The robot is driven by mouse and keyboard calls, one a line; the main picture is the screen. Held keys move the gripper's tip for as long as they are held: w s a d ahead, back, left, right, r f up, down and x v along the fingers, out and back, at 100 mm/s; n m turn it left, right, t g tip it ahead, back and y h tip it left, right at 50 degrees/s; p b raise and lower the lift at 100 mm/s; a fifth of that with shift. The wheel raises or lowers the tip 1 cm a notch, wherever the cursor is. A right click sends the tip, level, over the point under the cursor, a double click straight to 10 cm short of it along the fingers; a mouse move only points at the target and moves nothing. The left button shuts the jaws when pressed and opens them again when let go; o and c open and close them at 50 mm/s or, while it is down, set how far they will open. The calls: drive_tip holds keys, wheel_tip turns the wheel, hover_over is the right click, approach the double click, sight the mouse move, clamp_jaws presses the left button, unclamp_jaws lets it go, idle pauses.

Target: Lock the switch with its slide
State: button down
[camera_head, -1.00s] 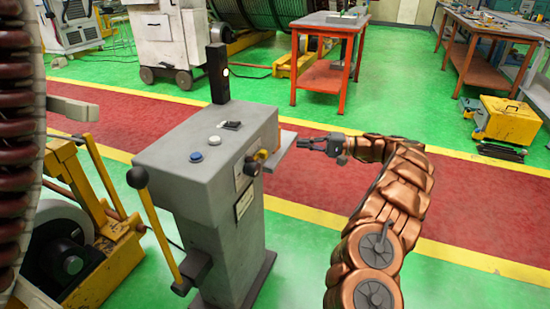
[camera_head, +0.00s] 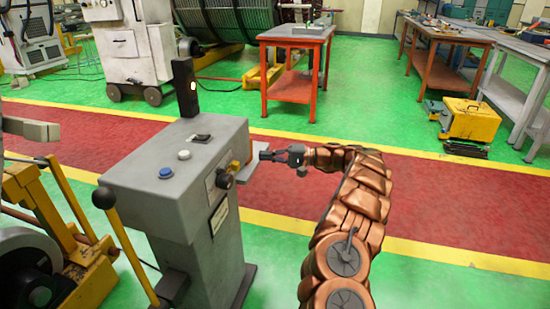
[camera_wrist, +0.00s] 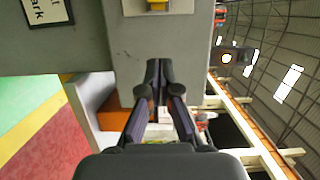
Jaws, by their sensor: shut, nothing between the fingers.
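The switch is a black knob (camera_head: 224,180) on the side panel of the grey control pedestal (camera_head: 190,158). A small yellow part (camera_head: 234,166), possibly the slide, sits beside the knob. In the wrist view a yellow piece (camera_wrist: 158,5) on a light plate is cut off by the top edge. My gripper (camera_head: 264,155) is to the right of the panel, pointing left towards it. In the wrist view my gripper (camera_wrist: 158,68) has its fingertips together, with nothing held, below the yellow piece. They look apart from it. The knob is not clearly visible in the wrist view.
A light plate (camera_head: 260,161) juts from the pedestal's right side, close to my gripper. A lever with a black ball (camera_head: 104,197) stands at the pedestal's left. A blue button (camera_head: 166,173) is on top.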

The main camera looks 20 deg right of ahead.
sight(233, 168)
drive_tip(key=x, duration=0.5)
drive_tip(key=shift+s+a, duration=0.15)
drive_tip(key=shift+a, duration=0.1)
drive_tip(key=shift+s+a+b, duration=0.15)
drive_tip(key=shift+s+a, duration=0.3)
drive_tip(key=shift+s, duration=0.25)
drive_tip(key=shift+s+a+b, duration=0.15)
drive_tip(key=shift+s+a, duration=0.35)
drive_tip(key=shift+s, duration=0.25)
drive_tip(key=shift+s+a, duration=0.1)
drive_tip(key=shift+a, duration=0.05)
